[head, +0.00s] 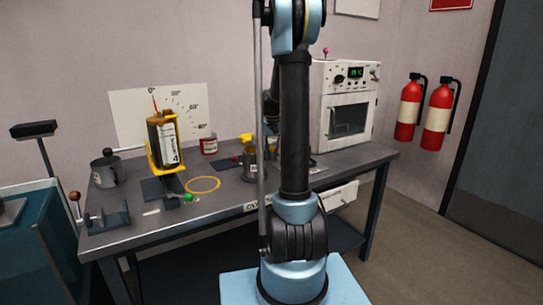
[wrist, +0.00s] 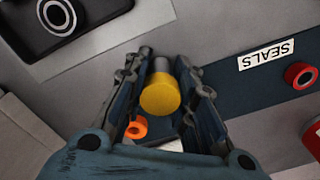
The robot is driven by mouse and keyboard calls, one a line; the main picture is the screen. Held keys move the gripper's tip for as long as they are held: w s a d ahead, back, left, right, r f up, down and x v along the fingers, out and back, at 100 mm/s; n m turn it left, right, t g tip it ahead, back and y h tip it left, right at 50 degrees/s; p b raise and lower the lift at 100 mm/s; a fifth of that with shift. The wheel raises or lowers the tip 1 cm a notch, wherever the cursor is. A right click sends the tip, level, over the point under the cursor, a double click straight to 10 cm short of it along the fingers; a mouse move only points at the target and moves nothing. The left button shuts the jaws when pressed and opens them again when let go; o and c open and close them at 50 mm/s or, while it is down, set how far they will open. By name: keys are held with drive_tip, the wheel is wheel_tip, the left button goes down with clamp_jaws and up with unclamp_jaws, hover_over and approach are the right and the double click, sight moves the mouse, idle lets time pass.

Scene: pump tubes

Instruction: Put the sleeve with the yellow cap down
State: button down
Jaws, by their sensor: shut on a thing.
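In the wrist view, my gripper (wrist: 164,66) is shut on the sleeve, with a finger on each side of it. The round yellow cap (wrist: 159,96) faces the camera, and the sleeve's darker body (wrist: 161,66) shows only a little beyond it. In the head view my arm covers most of the gripper area. A bit of yellow (head: 246,138) shows just left of the arm above the bench; I cannot tell whether it is the cap. How far the sleeve's lower end is from the surface is hidden.
An orange ring (wrist: 136,129) lies near the gripper. A SEALS label (wrist: 267,54) and a red ring (wrist: 300,75) are to the right.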

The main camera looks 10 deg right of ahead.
drive_tip(key=shift+f, duration=0.2)
drive_tip(key=c, duration=1.4)
unclamp_jaws()
drive_tip(key=shift+o, duration=0.4)
drive_tip(key=shift+r, duration=0.2)
